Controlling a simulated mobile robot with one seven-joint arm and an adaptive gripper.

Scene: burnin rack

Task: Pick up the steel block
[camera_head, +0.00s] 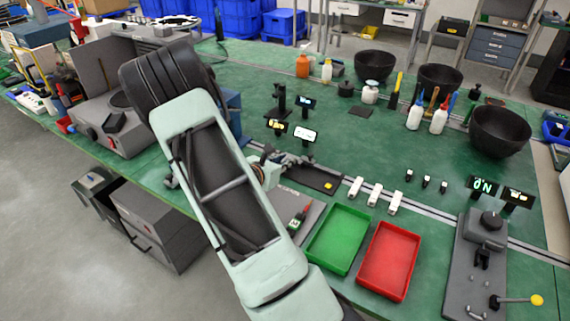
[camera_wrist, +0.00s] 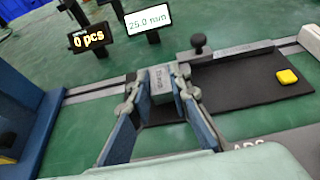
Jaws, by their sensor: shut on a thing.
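The steel block (camera_wrist: 161,88) is a small grey block with dark marking on its face, seen in the middle of the wrist view. My gripper (camera_wrist: 162,78) is shut on it, with one finger on its left side and one on its right. The block is over or on the left part of a dark plate; I cannot tell whether it touches the plate. In the head view my gripper (camera_head: 268,165) shows only partly beside my arm, and the block cannot be made out there.
Displays reading "0 pcs" (camera_wrist: 89,40) and "25.0 mm" (camera_wrist: 148,20) stand behind. A green tray (camera_head: 339,239), a red tray (camera_head: 389,261) and several white blocks (camera_head: 374,195) are to the right.

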